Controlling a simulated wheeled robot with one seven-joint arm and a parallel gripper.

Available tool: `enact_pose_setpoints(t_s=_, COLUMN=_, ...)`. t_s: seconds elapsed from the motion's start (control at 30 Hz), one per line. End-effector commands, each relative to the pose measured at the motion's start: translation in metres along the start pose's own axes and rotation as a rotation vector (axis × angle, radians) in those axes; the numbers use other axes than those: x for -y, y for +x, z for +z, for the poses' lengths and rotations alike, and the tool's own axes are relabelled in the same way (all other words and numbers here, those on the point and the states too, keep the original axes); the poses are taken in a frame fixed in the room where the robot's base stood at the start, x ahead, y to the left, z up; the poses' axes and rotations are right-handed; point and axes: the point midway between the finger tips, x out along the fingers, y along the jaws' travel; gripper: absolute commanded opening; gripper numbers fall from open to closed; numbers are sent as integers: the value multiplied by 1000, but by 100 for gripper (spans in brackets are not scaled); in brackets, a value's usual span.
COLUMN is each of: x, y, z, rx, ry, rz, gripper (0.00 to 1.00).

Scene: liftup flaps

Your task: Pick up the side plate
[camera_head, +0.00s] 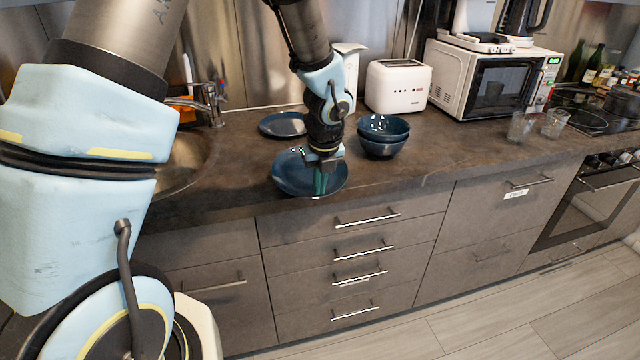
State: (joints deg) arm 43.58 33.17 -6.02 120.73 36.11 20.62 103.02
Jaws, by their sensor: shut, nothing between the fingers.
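Two blue plates are on the dark counter. The nearer, larger-looking plate (292,181) lies close to the counter's front edge. The farther, smaller-looking plate (281,124) lies behind it, near the wall, partly covered by my arm at its right side. I cannot tell for certain which is the side plate. My gripper (320,189) points down over the right part of the nearer plate, with its fingers shut and nothing held. Whether the fingertips touch the plate is not clear.
Stacked dark blue bowls (383,146) stand right of my gripper. A white toaster (398,87) and a microwave (490,80) stand behind. The sink (185,160) is at left. Two glasses (520,127) stand at right. Counter between bowls and glasses is clear.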

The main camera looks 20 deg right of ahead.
Motion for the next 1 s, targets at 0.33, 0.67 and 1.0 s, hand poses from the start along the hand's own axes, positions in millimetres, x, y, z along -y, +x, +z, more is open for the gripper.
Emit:
enact_pose_setpoints(t_s=0.33, x=-1, y=-4, z=-22, rx=-2, ry=1, rz=2, gripper=0)
enact_pose_setpoints(t_s=0.67, x=-1, y=-10, z=-19, rx=-1, ry=-1, rz=1, gripper=0)
enact_pose_setpoints(t_s=1.0, x=4, y=-21, z=-18, rx=-2, ry=0, rz=1, gripper=0)
